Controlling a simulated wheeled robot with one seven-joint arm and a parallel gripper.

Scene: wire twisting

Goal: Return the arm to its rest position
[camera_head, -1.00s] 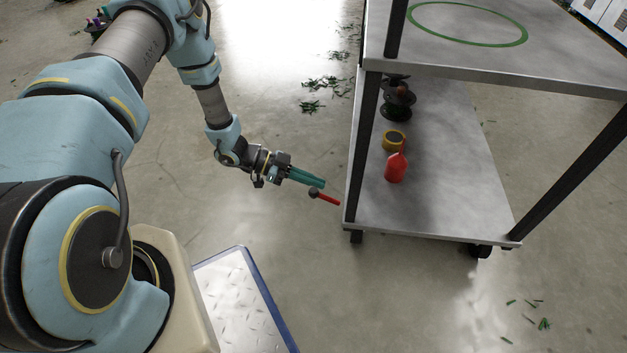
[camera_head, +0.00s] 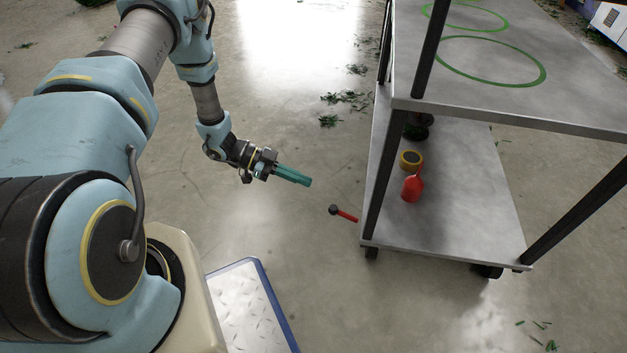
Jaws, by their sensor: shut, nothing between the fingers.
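My arm reaches down from the top left, over the bare floor to the left of a cart. My gripper (camera_head: 308,182) has teal fingers that lie together, shut with nothing between them. It points right and slightly down, apart from the cart. A small hammer-like tool with a dark head and red handle (camera_head: 347,216) shows just right of and below the fingertips, apart from them. It appears to lie on the floor by the cart's near left leg.
The grey two-level cart (camera_head: 470,222) stands on wheels at the right. Its lower shelf holds a red bottle (camera_head: 411,188), a yellow roll (camera_head: 411,159) and a dark spool (camera_head: 416,128). Green rings mark its top. Green scraps (camera_head: 329,121) litter the floor. Open floor lies around my gripper.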

